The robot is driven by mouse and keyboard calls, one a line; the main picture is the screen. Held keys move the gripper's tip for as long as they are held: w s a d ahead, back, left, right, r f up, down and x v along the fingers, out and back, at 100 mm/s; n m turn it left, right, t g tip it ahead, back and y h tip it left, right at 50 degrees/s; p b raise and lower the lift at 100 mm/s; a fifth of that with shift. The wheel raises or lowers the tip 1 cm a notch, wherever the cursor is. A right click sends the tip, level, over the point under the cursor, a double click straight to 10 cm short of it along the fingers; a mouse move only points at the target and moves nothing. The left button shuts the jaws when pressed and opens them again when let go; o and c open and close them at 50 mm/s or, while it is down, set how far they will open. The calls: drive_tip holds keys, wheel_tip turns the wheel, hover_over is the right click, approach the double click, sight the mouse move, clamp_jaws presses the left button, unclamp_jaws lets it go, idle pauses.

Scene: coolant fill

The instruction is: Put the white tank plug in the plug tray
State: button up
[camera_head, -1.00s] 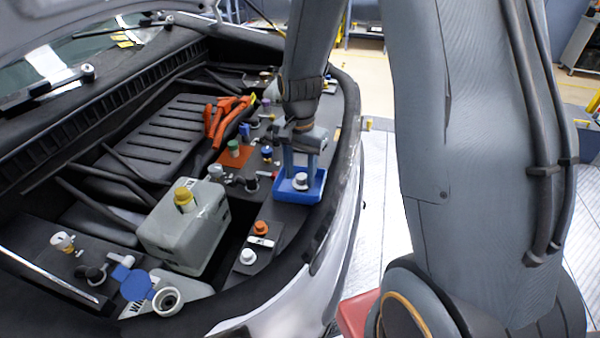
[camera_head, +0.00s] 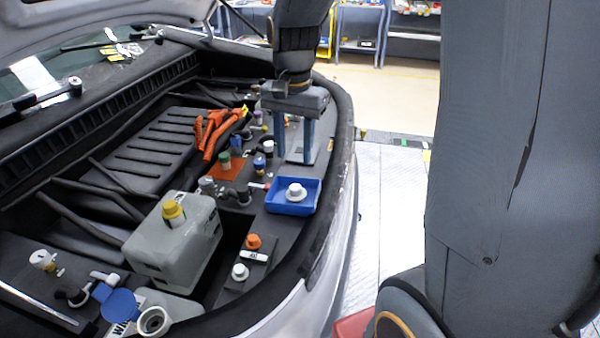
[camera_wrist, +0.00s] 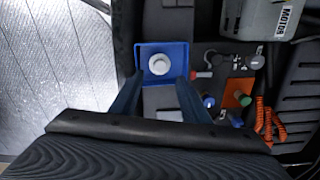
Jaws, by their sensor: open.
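A white plug (camera_head: 296,191) sits in the blue tray (camera_head: 280,207) on the right side of the engine bay. In the wrist view the white plug (camera_wrist: 159,64) lies near the middle of the blue tray (camera_wrist: 144,50). My gripper (camera_head: 294,156) is open and empty, and stands beyond the tray in the head view. In the wrist view my gripper (camera_wrist: 160,80) shows its two blue fingers apart, near the tray's lower edge, with nothing between them.
A grey tank with a yellow cap (camera_head: 174,212) stands left of the tray. Another white cap (camera_head: 240,271) and an orange cap (camera_head: 253,241) are in front. Orange cables (camera_head: 215,132) and several small caps lie left of my gripper.

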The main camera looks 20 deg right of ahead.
drive_tip(key=s+f+n+t, duration=0.1)
drive_tip(key=s+f+n, duration=0.5)
drive_tip(key=s, duration=0.6)
drive_tip(key=n, duration=0.2)
drive_tip(key=shift+s+a+n, duration=0.15)
drive_tip(key=shift+a+n, duration=0.2)
drive_tip(key=shift+n, duration=0.05)
idle(2.0)
drive_tip(key=shift+c, duration=1.4)
drive_tip(key=shift+a, duration=0.1)
